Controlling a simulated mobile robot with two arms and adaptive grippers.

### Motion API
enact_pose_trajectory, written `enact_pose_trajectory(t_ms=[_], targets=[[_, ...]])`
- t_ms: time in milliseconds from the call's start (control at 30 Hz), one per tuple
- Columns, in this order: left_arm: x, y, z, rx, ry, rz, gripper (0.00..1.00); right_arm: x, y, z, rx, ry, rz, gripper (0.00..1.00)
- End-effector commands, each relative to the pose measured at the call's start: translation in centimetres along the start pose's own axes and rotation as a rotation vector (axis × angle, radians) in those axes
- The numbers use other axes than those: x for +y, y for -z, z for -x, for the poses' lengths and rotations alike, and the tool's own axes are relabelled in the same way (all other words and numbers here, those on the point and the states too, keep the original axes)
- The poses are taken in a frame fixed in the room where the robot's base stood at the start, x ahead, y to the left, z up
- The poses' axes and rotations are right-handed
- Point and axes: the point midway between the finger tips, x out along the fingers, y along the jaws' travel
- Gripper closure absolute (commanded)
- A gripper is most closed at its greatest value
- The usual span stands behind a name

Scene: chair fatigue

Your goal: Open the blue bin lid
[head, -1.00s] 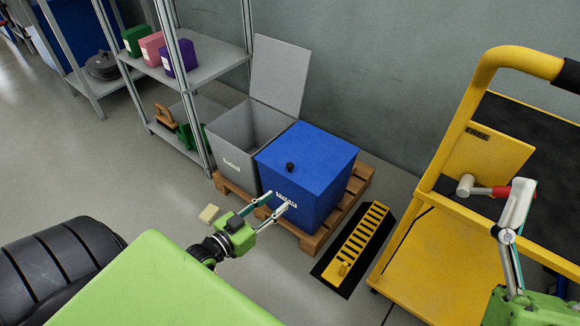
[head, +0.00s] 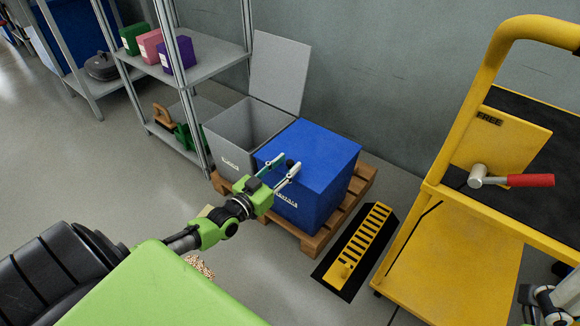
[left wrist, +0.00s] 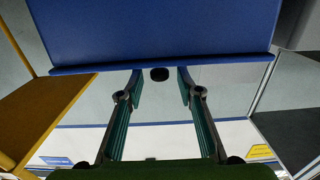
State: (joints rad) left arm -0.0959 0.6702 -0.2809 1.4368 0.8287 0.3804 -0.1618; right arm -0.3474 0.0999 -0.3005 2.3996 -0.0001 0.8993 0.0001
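The blue bin (head: 318,205) stands on a wooden pallet, and its flat blue lid (head: 325,148) lies shut on top. A small black knob (head: 290,163) is near the lid's front left edge. My left gripper (head: 286,166) is open, with its fingertips on either side of the knob in the head view. In the left wrist view the knob (left wrist: 159,74) shows between the two spread fingertips, below the edge of a blue panel (left wrist: 160,35). I cannot tell if the fingers touch it. Part of my right gripper (head: 550,300) shows at the bottom right corner; its fingers are cut off.
A grey bin (head: 235,150) with its lid raised stands left of the blue bin on the pallet (head: 318,243). A yellow cart (head: 460,255) with a red-handled lever (head: 530,180) is at right. A yellow slotted ramp (head: 358,242) lies between. Shelves (head: 205,70) stand behind left.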

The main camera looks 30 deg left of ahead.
Motion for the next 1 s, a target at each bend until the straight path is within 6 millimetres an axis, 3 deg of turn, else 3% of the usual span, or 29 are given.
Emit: enact_pose_trajectory(t_ms=[200, 500, 633, 667, 1000], targets=[[0.0, -0.1, -1.9, -0.001, 0.0, 0.001, 0.67, 0.0, -0.1, 0.1, 0.018, 0.008, 0.002, 0.19], [0.0, 0.0, -2.1, -0.002, 0.0, 0.001, 0.67, -0.1, -0.2, -0.1, 0.02, 0.01, 0.002, 0.19], [0.0, 0.0, -2.1, -0.002, 0.0, 0.001, 0.98, -0.1, -0.1, -0.1, 0.02, 0.01, 0.002, 0.19], [0.0, 0.0, -2.1, -0.002, 0.0, 0.001, 1.0, -0.1, -0.1, -0.1, 0.02, 0.01, 0.002, 0.19], [0.0, 0.2, -2.1, -0.005, 0.0, 0.001, 1.0, 0.0, 0.0, -0.4, 0.022, 0.009, 0.002, 0.19]])
